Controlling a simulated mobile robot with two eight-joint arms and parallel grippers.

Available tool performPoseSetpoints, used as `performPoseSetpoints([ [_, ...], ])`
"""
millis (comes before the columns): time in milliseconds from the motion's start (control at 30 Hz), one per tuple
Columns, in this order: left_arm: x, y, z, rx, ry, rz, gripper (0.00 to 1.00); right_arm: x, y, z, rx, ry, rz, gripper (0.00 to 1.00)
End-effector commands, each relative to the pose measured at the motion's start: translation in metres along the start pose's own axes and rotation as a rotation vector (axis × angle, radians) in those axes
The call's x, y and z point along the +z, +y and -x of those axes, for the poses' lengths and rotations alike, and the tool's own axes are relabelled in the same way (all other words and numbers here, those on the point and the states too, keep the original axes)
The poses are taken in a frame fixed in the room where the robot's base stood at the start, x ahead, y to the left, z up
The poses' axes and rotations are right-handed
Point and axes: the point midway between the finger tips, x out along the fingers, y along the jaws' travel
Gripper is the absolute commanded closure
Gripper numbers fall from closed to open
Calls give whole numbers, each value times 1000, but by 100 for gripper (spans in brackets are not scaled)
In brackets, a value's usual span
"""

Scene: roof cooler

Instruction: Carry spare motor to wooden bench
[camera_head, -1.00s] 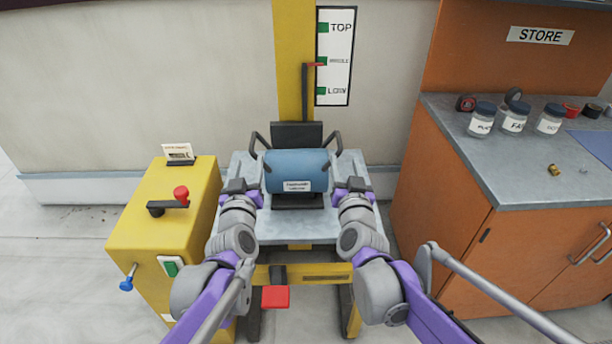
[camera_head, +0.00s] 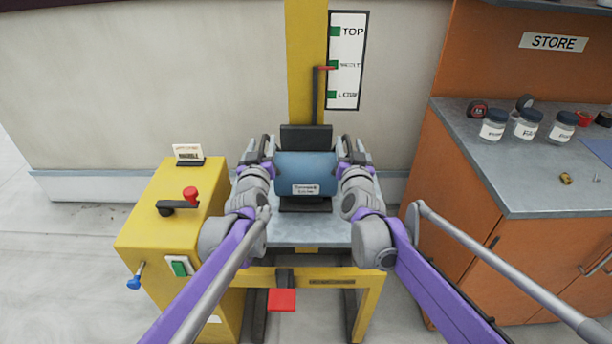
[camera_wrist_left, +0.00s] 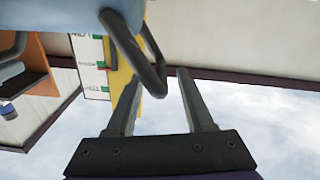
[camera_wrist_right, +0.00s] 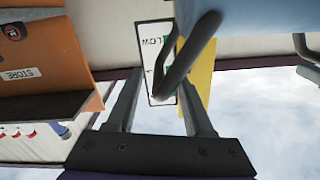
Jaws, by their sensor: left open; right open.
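The spare motor is a blue cylinder (camera_head: 306,165) with a white label, lying on a grey lift table top (camera_head: 306,232). It has a dark looped handle at each end. My left gripper (camera_head: 262,162) is open at the left handle; in the left wrist view the handle (camera_wrist_left: 150,62) reaches between the spread fingers (camera_wrist_left: 157,80). My right gripper (camera_head: 350,162) is open at the right handle; in the right wrist view the handle (camera_wrist_right: 187,58) lies between the spread fingers (camera_wrist_right: 160,85). Contact cannot be told. In the head view my wrists partly cover the handles. I see no wooden bench.
A yellow control box (camera_head: 170,225) with a red knob stands left of the lift. A red pedal (camera_head: 282,299) is low in front. An orange cabinet (camera_head: 465,215) with jars on its grey top stands right. A yellow mast (camera_head: 306,60) rises behind the motor.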

Motion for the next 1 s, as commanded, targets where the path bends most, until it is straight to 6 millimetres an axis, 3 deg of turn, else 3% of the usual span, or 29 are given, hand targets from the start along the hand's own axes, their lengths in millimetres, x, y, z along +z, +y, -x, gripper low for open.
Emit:
performPoseSetpoints([
  [133, 0, 0, -9, 0, 0, 0, 47, 0, 0, -9, 0, 0, 1, 48],
  [433, 0, 0, -10, 0, 0, 0, 47, 0, 0, -10, 0, 0, 1, 48],
  [733, 0, 0, -10, 0, 0, 0, 100, 0, 0, -10, 0, 0, 1, 100],
  [1000, 0, 0, -10, 0, 0, 0, 100, 0, 0, -10, 0, 0, 1, 100],
])
